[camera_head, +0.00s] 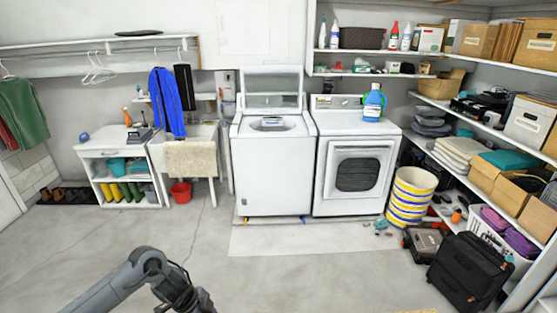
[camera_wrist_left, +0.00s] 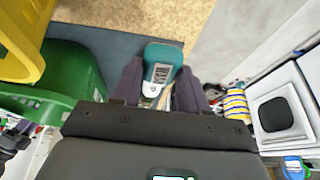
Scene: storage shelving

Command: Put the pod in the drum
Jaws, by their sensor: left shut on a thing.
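The pod is a teal, rounded piece with a white "WASH" label (camera_wrist_left: 160,66). In the left wrist view it sits between the two dark fingers of my left gripper (camera_wrist_left: 157,88), which is shut on it. In the head view my left arm comes in at the bottom left, and its gripper end is cut off by the lower edge. The white top-loading washer (camera_head: 272,170) stands at the back wall with its lid raised. Its drum opening (camera_head: 272,124) shows on top, but the inside is mostly hidden. My right gripper is not in view.
A white front-loading dryer (camera_head: 356,165) stands right of the washer, with a blue detergent bottle (camera_head: 373,103) on top. A striped basket (camera_head: 410,195) stands beside it. A large green and yellow object (camera_wrist_left: 50,85) is close to my left gripper. The floor before the washer is clear.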

